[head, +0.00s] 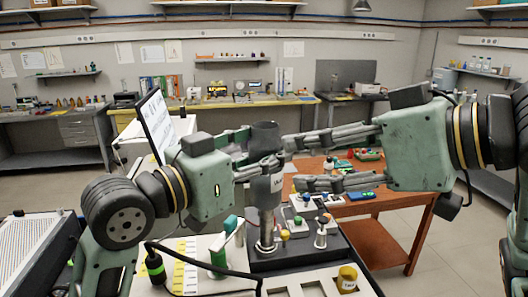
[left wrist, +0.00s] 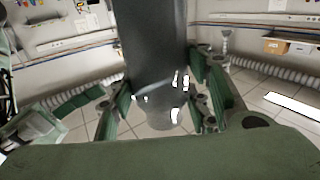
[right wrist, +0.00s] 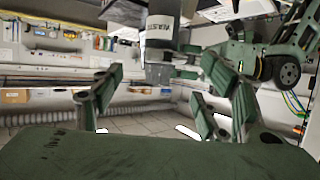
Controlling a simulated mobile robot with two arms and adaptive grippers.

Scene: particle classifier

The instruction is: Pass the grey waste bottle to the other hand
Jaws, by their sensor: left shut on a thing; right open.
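In the left wrist view the bottle (left wrist: 155,50) stands between the two fingers (left wrist: 162,105). My right gripper (head: 291,163) is open at the bottle's right side, fingers pointing at it. In the right wrist view the bottle (right wrist: 160,45) shows between and beyond the open fingers (right wrist: 160,95). Whether the right fingers touch it, I cannot tell.
Below the bottle is a dark machine (head: 290,255) with knobs and a metal post. A pale panel with a green-handled part (head: 218,258) lies to its left. A wooden table (head: 385,200) with small coloured items stands behind at right. The far floor is clear.

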